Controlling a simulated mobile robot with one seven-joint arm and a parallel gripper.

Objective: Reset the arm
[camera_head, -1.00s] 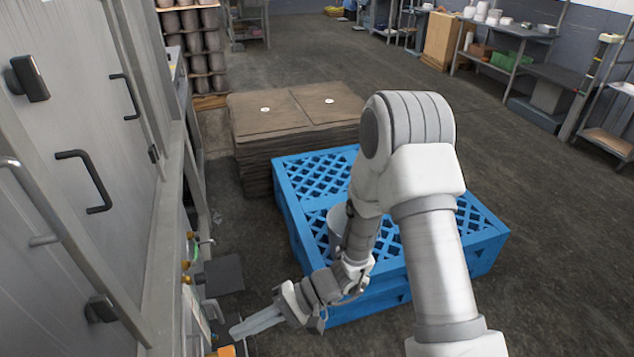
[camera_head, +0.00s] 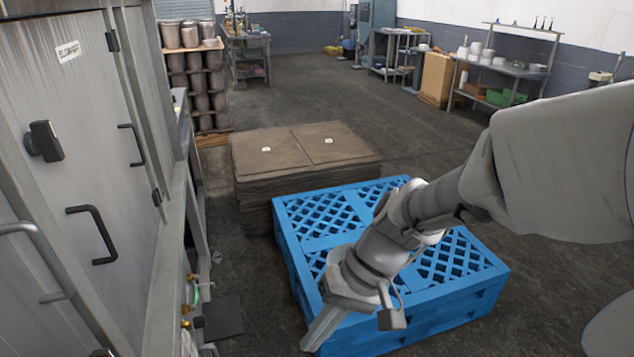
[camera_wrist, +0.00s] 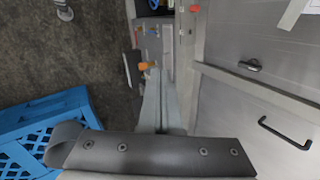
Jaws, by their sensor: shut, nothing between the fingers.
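My gripper (camera_head: 314,338) is shut and empty, its pale fingers pointing down and left over the near left edge of the blue pallet (camera_head: 460,293). In the wrist view the long grey fingers (camera_wrist: 158,85) are together with nothing between them. My arm comes in from the right and crosses above the pallet, hiding part of its top. The pallet also shows at the left in the wrist view (camera_wrist: 40,108).
Tall grey metal doors (camera_head: 85,120) with dark handles stand along the left. A stack of brown sheets (camera_head: 300,150) lies behind the pallet. Shelves (camera_head: 505,75) line the back right. The floor (camera_head: 420,135) between is clear.

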